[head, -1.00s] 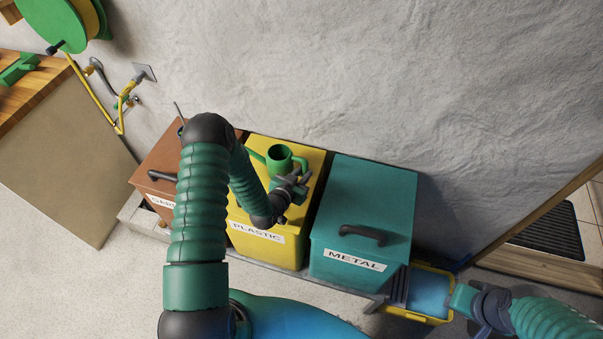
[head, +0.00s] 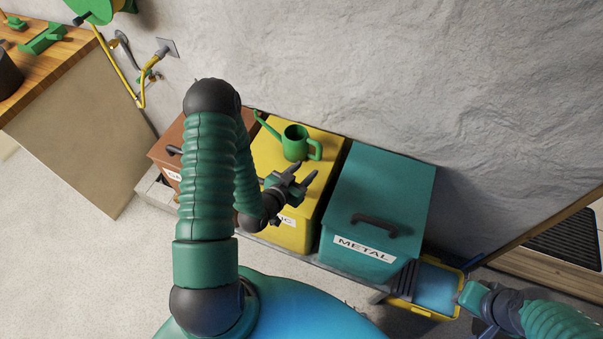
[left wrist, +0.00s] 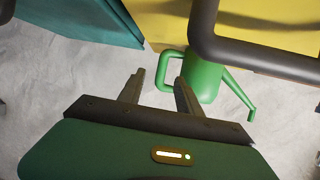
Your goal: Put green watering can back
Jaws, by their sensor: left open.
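The green watering can (head: 295,143) stands upright on the lid of the yellow bin (head: 325,152), towards the wall. Its spout points left and its handle points right. My left gripper (head: 305,172) is open and empty, in front of the can's handle and apart from it. In the left wrist view the can (left wrist: 204,78) shows beyond the open fingers (left wrist: 160,82), with its handle towards them. My right gripper (head: 466,296) is at the lower right, by the blue and yellow container; its jaws are too unclear to read.
A teal METAL bin (head: 385,190) stands right of the yellow bin, and a brown bin (head: 165,150) stands left, partly behind my left arm. A yellow-rimmed container with blue inside (head: 437,280) is at the lower right. The wall (head: 400,80) rises close behind the bins.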

